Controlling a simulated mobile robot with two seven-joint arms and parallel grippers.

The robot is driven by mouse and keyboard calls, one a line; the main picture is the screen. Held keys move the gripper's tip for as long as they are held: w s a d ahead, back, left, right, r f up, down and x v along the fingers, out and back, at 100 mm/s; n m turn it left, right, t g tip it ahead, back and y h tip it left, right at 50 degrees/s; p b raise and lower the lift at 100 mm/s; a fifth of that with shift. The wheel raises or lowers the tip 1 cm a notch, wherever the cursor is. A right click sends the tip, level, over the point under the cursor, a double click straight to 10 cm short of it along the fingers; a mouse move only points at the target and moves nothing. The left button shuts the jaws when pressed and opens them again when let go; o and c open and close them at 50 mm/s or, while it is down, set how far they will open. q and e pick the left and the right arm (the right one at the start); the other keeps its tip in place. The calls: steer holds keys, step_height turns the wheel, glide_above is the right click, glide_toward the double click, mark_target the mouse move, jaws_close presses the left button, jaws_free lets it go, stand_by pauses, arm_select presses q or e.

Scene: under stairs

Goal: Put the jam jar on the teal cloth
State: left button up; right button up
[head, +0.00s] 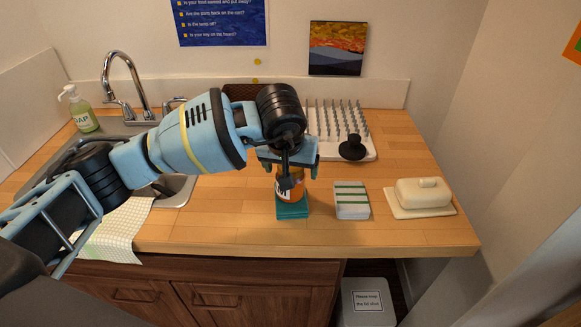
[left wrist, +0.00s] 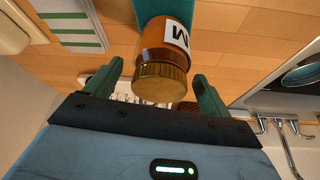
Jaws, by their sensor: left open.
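The jam jar (head: 297,193), amber with a white label, stands upright and appears to rest on the teal cloth (head: 292,212) near the counter's front. My left gripper (head: 288,172) is above and around the jar's top and partly hides it in the head view. In the left wrist view the jar (left wrist: 160,52) shows its gold lid between the two open green fingers (left wrist: 156,84), with a gap on each side. The teal cloth (left wrist: 207,30) shows beyond the jar's base. My right gripper is not in view.
A white cloth with green stripes (head: 351,201) lies just right of the teal cloth, then a cream butter dish (head: 422,195). A pegged drying rack (head: 367,129) with a black item stands behind. The sink (head: 178,190), faucet (head: 125,85) and soap bottle (head: 82,112) are left.

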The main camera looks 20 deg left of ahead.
arm_select(q)
steer(key=v, duration=1.2)
